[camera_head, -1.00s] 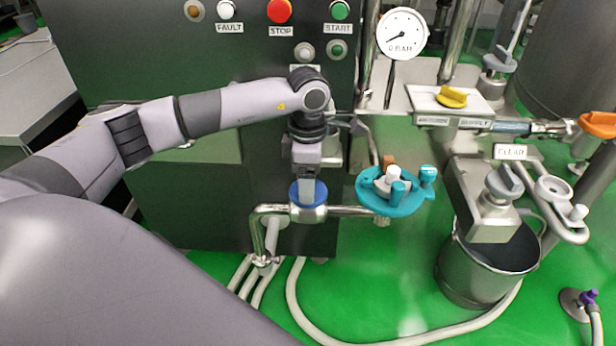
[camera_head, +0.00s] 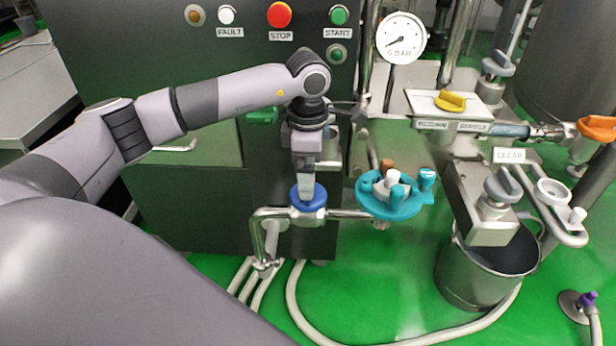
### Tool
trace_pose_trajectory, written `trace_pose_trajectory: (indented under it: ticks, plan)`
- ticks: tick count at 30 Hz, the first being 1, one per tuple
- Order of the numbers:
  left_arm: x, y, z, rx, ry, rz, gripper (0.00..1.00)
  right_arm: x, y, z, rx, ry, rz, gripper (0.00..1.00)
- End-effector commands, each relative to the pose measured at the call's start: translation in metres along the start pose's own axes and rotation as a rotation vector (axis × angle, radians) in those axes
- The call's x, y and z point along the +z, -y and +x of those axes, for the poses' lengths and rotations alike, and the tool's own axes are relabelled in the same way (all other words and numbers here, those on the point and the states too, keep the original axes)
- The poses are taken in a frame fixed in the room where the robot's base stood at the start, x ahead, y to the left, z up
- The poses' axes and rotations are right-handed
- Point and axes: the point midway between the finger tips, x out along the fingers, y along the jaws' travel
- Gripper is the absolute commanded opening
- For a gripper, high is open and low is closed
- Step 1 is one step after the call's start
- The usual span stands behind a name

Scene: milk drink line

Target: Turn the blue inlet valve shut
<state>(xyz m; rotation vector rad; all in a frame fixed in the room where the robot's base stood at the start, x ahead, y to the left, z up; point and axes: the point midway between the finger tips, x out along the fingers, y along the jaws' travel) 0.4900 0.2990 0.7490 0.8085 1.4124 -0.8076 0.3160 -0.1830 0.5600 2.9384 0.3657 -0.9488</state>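The blue inlet valve (camera_head: 320,202) sits on a steel pipe (camera_head: 345,214) in front of the dark green cabinet. Its round blue rim shows, but the middle of its top is hidden by my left gripper (camera_head: 306,193). My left gripper points straight down onto the valve, with its fingertips at the blue top. The fingers look close together, and I cannot tell whether they are shut on a handle. My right gripper is not in view.
A teal round holder (camera_head: 400,209) with several small parts stands just right of the valve. A steel bucket (camera_head: 468,282) is farther right. The pressure gauge (camera_head: 401,38) is above. Pale hoses (camera_head: 296,305) run over the green floor.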

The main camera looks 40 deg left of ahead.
Motion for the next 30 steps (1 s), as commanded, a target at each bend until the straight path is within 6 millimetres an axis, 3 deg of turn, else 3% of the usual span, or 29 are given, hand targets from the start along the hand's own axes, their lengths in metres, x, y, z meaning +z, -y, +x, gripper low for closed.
trace_pose_trajectory:
  ticks: [3, 9, 18, 30]
  plan:
    - [0.000, -0.001, -0.022, 0.003, 0.001, 0.000, 0.98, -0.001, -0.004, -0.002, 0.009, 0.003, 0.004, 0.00]
    - [0.000, 0.000, -0.038, 0.000, 0.000, 0.000, 0.98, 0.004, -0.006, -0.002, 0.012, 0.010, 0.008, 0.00]
    - [0.000, 0.000, -0.039, 0.000, -0.001, 0.000, 0.98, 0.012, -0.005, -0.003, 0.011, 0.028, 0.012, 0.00]
    - [0.000, 0.000, -0.038, -0.001, -0.001, 0.000, 0.98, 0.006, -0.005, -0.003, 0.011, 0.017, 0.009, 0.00]
